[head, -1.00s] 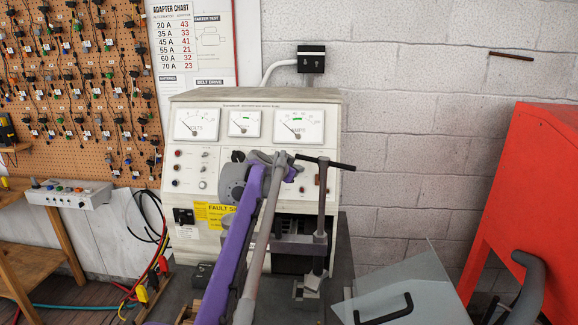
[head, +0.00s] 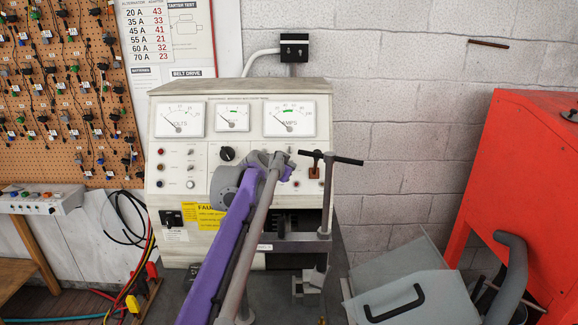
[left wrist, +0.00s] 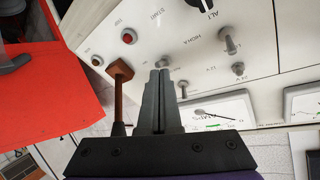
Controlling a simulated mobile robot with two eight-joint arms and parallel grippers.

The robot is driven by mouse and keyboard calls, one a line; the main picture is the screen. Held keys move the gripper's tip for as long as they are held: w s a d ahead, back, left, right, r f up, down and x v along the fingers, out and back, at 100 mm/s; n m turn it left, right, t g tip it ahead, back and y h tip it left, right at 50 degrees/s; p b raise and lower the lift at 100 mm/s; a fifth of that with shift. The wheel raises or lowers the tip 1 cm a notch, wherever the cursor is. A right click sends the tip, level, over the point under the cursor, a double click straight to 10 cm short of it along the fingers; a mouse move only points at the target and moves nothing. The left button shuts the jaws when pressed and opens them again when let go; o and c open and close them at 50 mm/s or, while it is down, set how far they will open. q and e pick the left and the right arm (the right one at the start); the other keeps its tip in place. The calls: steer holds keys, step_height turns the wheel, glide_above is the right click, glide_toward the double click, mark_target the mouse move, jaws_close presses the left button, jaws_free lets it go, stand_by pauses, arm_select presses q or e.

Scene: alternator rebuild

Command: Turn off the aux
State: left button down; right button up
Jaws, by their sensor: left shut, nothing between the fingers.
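The tester's cream control panel (head: 205,155) carries several toggle switches, knobs and buttons. My left gripper (left wrist: 160,75) is shut and empty, its dark fingertips in front of the panel next to a small metal toggle (left wrist: 181,87). Two more metal toggles, an upper one (left wrist: 230,42) and a lower one (left wrist: 238,69), stand to the right in the left wrist view. I cannot read an aux label on any of them. In the head view the left gripper (head: 288,168) is partly hidden by its own wrist. The right gripper is not in view.
A brown lever (left wrist: 119,75) projects beside the left fingers, near a red button (left wrist: 129,37). A grey post with a black T-handle (head: 330,157) stands before the panel. A red cabinet (head: 530,180) and grey bin (head: 400,280) are at right.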

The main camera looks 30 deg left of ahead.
arm_select(q)
steer(key=shift+r, duration=0.35)
steer(key=shift+w+d+r+p, duration=0.1)
steer(key=shift+d+r+p, duration=0.05)
steer(key=shift+r+p, duration=0.25)
steer(key=shift+f, duration=0.1)
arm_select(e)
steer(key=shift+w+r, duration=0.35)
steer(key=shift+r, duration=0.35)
arm_select(q)
steer(key=v, duration=1)
steer(key=shift+s, duration=0.45)
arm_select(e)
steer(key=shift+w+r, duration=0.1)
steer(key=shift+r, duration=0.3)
